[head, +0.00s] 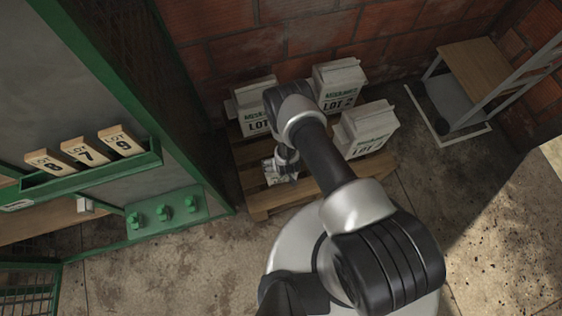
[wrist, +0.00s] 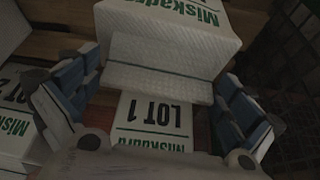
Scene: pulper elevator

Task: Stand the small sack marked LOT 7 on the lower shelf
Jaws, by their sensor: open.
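A small white woven sack (head: 273,172) with green print lies on the wooden pallet, partly covered by my gripper.
LOT 8, 7 and 9 cards (head: 85,150) sit in a green holder. A wood-topped cart (head: 478,68) stands at right. Front floor is clear.

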